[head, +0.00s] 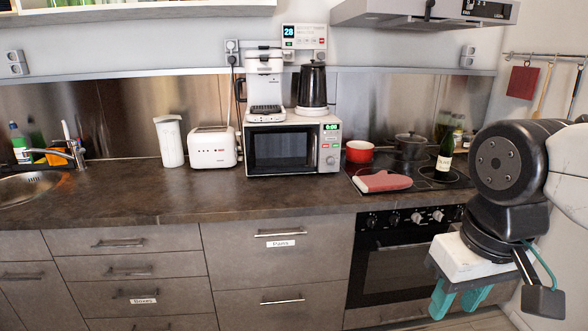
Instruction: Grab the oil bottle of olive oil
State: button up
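A dark green bottle (445,157) with a light label stands upright at the right end of the stove top; its label is too small to read. Behind it, partly hidden by it, are smaller bottles (458,132) near the back wall; I cannot tell which one holds olive oil. My gripper (459,300) hangs at the lower right, in front of the oven, with its teal fingers pointing down. The fingers are apart with nothing seen between them. It is lower than the counter and well apart from the bottles.
On the stove top are a red pot (359,152), a dark pot (411,147) and a red oven mitt (382,181). A microwave (293,149) stands left of the stove, with a coffee machine (264,79) and black kettle (312,86) on top. The counter's front strip (250,203) is clear.

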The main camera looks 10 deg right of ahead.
aim_at(447, 148)
jog(key=i, duration=1.75)
jog(key=z, duration=2.35)
jog(key=i, duration=0.5)
